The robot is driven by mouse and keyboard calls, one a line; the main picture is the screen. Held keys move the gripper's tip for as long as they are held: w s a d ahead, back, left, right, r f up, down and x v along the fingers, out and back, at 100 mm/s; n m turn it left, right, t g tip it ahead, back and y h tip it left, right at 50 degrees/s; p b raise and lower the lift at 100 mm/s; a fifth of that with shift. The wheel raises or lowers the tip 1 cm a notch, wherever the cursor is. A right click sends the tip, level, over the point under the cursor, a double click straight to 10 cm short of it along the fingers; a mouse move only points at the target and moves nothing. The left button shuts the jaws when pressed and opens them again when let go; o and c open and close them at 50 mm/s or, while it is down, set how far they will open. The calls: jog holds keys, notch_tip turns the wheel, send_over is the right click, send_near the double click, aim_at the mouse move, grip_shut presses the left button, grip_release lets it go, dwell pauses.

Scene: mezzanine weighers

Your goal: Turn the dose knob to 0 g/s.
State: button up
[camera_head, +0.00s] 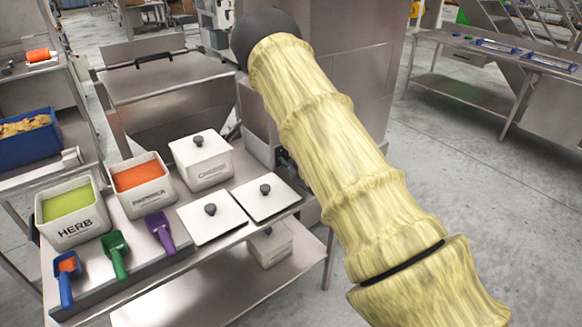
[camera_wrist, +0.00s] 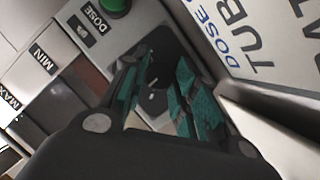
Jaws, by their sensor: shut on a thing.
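The dark dose knob (camera_wrist: 154,90) shows between my fingers in the wrist view, on the front of a grey panel. Pale marks show on its dark face; I cannot read its setting. My gripper (camera_wrist: 163,74) has its teal-padded fingers on both sides of the knob and is shut on it. A black DOSE label (camera_wrist: 90,22) is on the panel to the upper left. In the head view my sleeved arm hides the knob and gripper.
A green button (camera_wrist: 115,6) is close above the knob. A white sign (camera_wrist: 262,35) stands at right. The head view shows a bench with a HERB tub (camera_head: 70,232), a PAPRIKA tub (camera_head: 150,200) and scoops.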

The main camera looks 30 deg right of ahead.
jog(key=n+b, duration=0.1)
jog(key=n+h+b, duration=0.1)
jog(key=b, duration=0.1)
jog(key=shift+f+t, duration=0.3)
jog(key=shift+r+n+h+b, duration=0.1)
jog(key=shift+n+h+b, duration=0.2)
jog(key=shift+n+b, duration=0.55)
jog(key=o, duration=1)
jog(key=shift+s+r, duration=0.1)
jog(key=shift+r, duration=0.1)
